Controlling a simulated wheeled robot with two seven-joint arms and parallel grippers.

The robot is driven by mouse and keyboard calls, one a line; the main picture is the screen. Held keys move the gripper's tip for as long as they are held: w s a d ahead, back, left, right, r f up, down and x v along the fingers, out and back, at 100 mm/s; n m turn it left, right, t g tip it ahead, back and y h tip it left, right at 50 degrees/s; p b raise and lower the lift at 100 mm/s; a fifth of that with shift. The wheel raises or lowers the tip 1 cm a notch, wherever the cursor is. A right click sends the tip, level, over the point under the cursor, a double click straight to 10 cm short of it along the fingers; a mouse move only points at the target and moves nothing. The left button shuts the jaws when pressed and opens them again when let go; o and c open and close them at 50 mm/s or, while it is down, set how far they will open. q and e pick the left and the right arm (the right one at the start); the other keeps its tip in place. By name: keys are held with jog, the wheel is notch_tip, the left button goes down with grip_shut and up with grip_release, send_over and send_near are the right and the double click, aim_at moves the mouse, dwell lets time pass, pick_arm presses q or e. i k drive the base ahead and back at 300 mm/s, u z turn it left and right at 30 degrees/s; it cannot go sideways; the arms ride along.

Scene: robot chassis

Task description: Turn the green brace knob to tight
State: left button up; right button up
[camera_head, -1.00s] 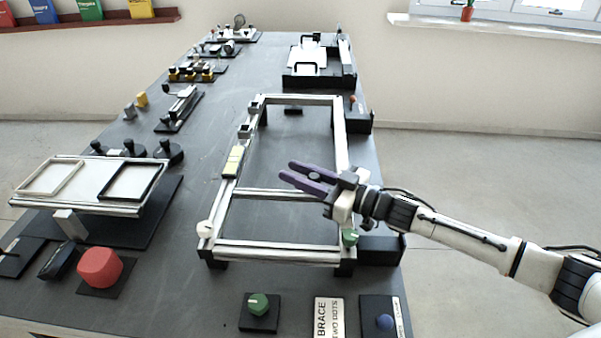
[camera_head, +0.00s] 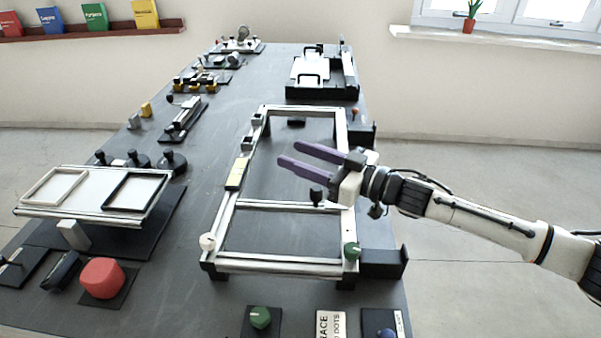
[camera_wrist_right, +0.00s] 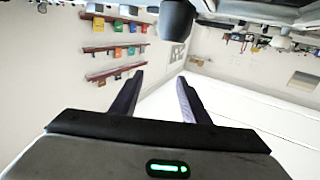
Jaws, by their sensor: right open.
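A green knob (camera_head: 260,317) sits on a black plate at the front of the table, beside a white card (camera_head: 330,324) on which "BRACE" and "DOTS" partly show. A second green knob (camera_head: 352,250) sits at the near right corner of the metal frame (camera_head: 280,268). I cannot tell from the view how tight either knob is. My right gripper (camera_head: 290,154) is open and empty, above the frame and away from both knobs. Its two purple fingers also show apart in the right wrist view (camera_wrist_right: 160,76), with no knob between them. My left gripper is out of view.
A black knob (camera_head: 316,195) stands at the frame's crossbar, just below the right gripper. A white knob (camera_head: 207,242) is at the near left corner. A red knob (camera_head: 102,278) and a raised tray (camera_head: 95,187) are left. A blue knob (camera_head: 386,335) is front right.

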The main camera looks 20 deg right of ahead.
aim_at(351, 250)
jog(key=k, duration=1)
